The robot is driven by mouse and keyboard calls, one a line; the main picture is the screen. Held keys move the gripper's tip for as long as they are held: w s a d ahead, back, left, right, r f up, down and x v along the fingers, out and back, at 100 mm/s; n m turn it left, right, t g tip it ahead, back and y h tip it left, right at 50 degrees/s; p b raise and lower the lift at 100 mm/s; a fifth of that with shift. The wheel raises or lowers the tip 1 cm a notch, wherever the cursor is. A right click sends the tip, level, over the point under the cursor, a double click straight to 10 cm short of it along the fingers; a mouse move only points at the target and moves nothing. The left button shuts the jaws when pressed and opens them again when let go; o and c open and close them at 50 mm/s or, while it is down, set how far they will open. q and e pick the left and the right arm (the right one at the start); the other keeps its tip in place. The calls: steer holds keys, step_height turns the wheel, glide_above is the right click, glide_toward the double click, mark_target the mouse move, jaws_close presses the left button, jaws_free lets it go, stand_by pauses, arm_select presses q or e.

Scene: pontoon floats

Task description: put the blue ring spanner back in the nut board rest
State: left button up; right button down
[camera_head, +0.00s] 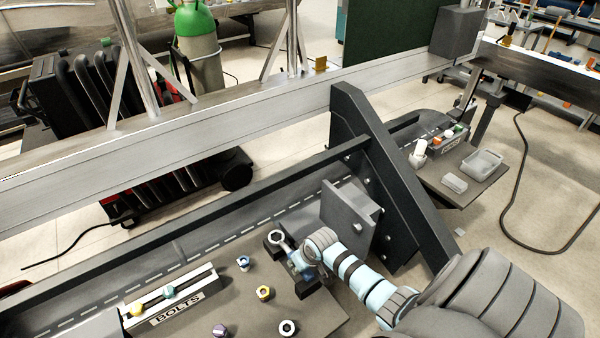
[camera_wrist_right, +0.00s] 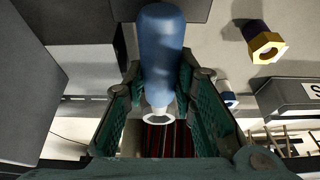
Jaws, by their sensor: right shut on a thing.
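My right gripper (camera_head: 300,265) reaches in from the right in the head view. It is shut on the blue ring spanner (camera_wrist_right: 162,50); the green finger pads stand on both sides of its blue handle in the right wrist view. The spanner's pale ring end (camera_head: 278,237) shows just beyond the gripper in the head view and also in the wrist view (camera_wrist_right: 158,117). Dark blocks, seemingly the rest (camera_head: 270,246), lie at the ring end and beside the gripper on the nut board (camera_head: 322,312). I cannot tell whether the spanner touches them. My left gripper is out of view.
A blue nut (camera_head: 243,263), a yellow nut (camera_head: 264,293), a purple nut (camera_head: 220,331) and a pale nut (camera_head: 287,327) stand on the board. A BOLTS rack (camera_head: 178,314) is at left. A grey plate block (camera_head: 348,215) and dark brace (camera_head: 385,180) stand close behind the gripper.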

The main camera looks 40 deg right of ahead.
steer(key=shift+f+b, duration=0.55)
steer(key=shift+f, duration=0.3)
steer(key=c, duration=1.2)
jaws_free()
steer(key=shift+c, duration=0.2)
steer(key=shift+s+r, duration=0.1)
steer(key=shift+r, duration=0.05)
steer(key=v, duration=1.2)
